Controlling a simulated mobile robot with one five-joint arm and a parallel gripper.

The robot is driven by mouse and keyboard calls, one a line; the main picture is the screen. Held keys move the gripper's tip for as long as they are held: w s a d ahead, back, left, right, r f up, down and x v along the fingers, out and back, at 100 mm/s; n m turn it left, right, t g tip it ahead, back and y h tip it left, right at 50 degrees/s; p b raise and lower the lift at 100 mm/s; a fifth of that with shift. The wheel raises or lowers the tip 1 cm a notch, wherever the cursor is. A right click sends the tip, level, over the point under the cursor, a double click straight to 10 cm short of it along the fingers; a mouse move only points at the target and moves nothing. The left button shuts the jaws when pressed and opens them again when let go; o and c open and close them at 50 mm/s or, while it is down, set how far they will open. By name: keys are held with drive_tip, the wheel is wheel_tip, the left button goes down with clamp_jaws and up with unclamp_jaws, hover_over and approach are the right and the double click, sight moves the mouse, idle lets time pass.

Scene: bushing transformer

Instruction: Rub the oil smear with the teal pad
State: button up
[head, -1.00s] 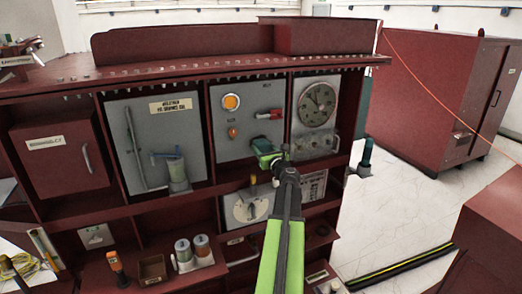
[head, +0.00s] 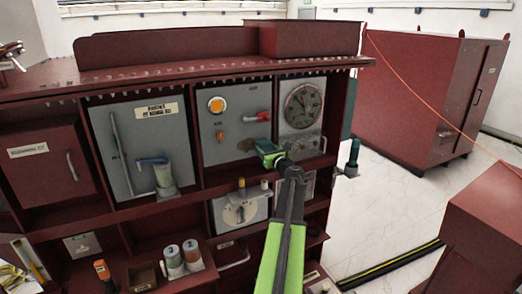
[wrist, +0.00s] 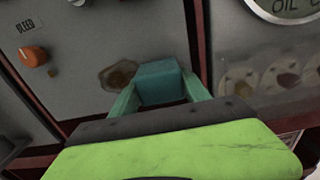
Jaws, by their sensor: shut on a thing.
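The teal pad (wrist: 160,82) is held between the fingertips of my gripper (wrist: 160,98). In the head view the pad (head: 264,146) and my gripper (head: 272,158) are in front of the middle grey panel's lower right part. The oil smear (wrist: 119,75) is a brown ring-like stain on that panel, just left of the pad in the wrist view. It also shows in the head view as a brown patch (head: 246,145) left of the pad. The pad does not cover the visible smear. I cannot tell whether the pad touches the panel.
An orange knob (wrist: 34,56) labelled BLEED is left of the smear. A red handle (head: 258,117) is above the pad. A round dial gauge (head: 302,106) is on the panel to the right, beyond a dark red divider. A shelf ledge runs below the panels.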

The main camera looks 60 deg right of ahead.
drive_tip(key=shift+s+d, duration=0.25)
drive_tip(key=shift+d, duration=0.05)
drive_tip(key=shift+w, duration=0.1)
drive_tip(key=shift+w+a, duration=1.15)
drive_tip(key=shift+a, duration=0.4)
drive_tip(key=shift+w+a, duration=1.1)
drive_tip(key=shift+a, duration=0.45)
drive_tip(key=shift+w+a, duration=1.15)
drive_tip(key=shift+a, duration=0.4)
drive_tip(key=shift+s+r+p, duration=0.1)
drive_tip(key=shift+r+p, duration=0.35)
drive_tip(key=shift+s+d, duration=0.55)
drive_tip(key=shift+d, duration=0.3)
drive_tip(key=shift+s+d, duration=0.55)
drive_tip(key=shift+d, duration=0.25)
drive_tip(key=shift+d, duration=0.1)
